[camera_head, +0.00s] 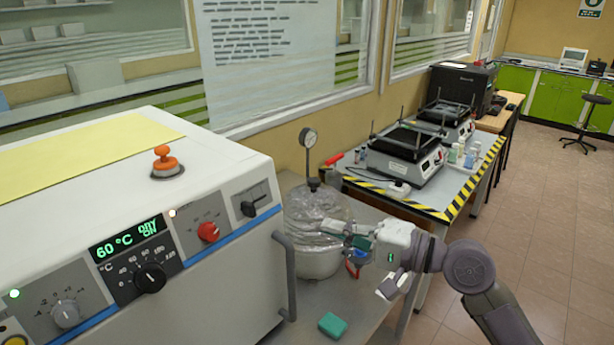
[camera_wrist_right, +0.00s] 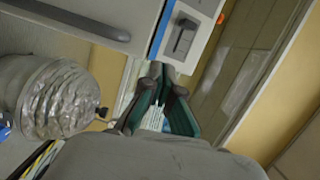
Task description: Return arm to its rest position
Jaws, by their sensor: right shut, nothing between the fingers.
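My right arm comes in from the lower right in the head view. Its right gripper (camera_head: 345,234) is over the bench, in front of the foil-wrapped vessel (camera_head: 306,212), and hides part of it. In the right wrist view the green-padded fingers (camera_wrist_right: 164,78) meet at their tips, with nothing held between them. The wrapped vessel (camera_wrist_right: 62,100) lies to the left of the fingers there, apart from them. My left gripper is not in view.
A white oven (camera_head: 235,265) with a 60 °C display and a grey handle (camera_head: 285,275) stands left of the gripper. A green block (camera_head: 332,325) lies on the bench. Shakers (camera_head: 405,160) stand on a striped table behind.

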